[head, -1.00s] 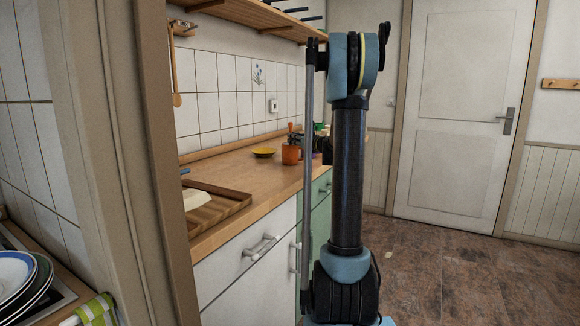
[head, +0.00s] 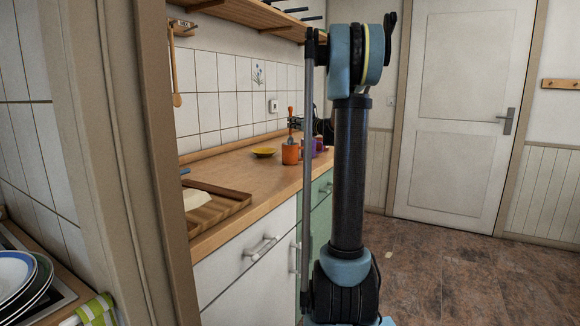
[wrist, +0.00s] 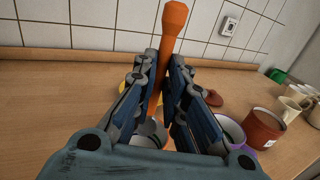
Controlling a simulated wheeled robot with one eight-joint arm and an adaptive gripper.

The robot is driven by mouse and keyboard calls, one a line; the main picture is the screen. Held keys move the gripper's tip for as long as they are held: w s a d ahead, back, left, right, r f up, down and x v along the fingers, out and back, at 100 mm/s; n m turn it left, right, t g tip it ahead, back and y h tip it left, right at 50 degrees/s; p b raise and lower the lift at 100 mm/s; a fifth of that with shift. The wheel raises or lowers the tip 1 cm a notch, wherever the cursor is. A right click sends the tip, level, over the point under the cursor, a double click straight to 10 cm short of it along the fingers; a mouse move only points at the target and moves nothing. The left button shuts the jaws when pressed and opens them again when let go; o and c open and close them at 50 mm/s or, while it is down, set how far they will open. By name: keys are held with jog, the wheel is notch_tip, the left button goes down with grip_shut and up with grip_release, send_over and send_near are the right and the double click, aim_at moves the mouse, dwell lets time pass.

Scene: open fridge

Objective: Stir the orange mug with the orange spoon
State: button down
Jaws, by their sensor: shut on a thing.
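The orange mug (head: 290,155) stands upright on the wooden counter in the head view. My gripper (head: 294,124) is above it, shut on the orange spoon (head: 291,110). The spoon is about upright, orange handle up, its lower part just over the mug's mouth; I cannot tell whether its tip is inside. In the wrist view the spoon handle (wrist: 173,22) rises between the fingers of my gripper (wrist: 162,75). The fingers hide most of what lies below.
A yellow dish (head: 264,152) lies left of the mug. A purple mug (head: 320,145) stands close on its right. A reddish-brown pot (wrist: 262,129) and pale cups (wrist: 290,108) stand right in the wrist view. A cutting board (head: 215,207) lies nearer, and the tiled wall is behind.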

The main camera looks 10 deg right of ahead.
jog(key=shift+r, duration=2.05)
